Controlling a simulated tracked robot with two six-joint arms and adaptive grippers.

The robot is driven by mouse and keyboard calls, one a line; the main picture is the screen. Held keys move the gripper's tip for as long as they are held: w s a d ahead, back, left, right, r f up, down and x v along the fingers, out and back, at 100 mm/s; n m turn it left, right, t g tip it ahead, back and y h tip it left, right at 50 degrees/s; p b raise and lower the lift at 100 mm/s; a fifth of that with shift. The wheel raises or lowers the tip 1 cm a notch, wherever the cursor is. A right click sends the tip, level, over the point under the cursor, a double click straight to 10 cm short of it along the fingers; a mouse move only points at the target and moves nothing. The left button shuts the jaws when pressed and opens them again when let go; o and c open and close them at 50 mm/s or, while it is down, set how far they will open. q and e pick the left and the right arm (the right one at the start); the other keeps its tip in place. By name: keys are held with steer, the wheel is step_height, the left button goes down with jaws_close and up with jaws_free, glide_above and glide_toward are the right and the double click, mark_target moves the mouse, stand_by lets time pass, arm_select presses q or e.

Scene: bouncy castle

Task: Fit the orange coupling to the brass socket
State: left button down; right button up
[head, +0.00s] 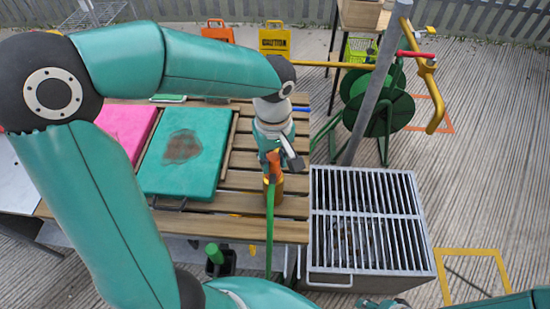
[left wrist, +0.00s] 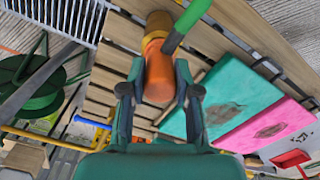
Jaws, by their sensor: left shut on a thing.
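My left gripper (head: 279,158) is above the slatted wooden table and shut on the orange coupling (head: 273,160). In the left wrist view, both fingers (left wrist: 156,92) flank the orange coupling (left wrist: 159,80). A green hose (head: 269,225) passes in front of it and hangs over the table's front edge. A brass-coloured piece (head: 276,186), apparently the brass socket, is just below the coupling; it also shows beyond the coupling in the left wrist view (left wrist: 153,42). I cannot tell whether they touch or are joined. Part of my right gripper (head: 384,303) shows at the bottom edge; its fingers are unclear.
Green (head: 185,150) and pink (head: 128,128) pads lie on the slatted table (head: 240,229), left of the gripper. A metal grill (head: 365,225) stands right of the table. A green hose reel (head: 375,103) and a slanted grey pole (head: 377,90) stand behind it.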

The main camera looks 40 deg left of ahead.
arm_select(q)
steer(key=shift+f+b, duration=0.4)
steer(key=shift+f, duration=0.1)
stand_by(0.3)
steer(key=c, duration=0.8)
jaws_free()
steer(key=shift+o, duration=0.2)
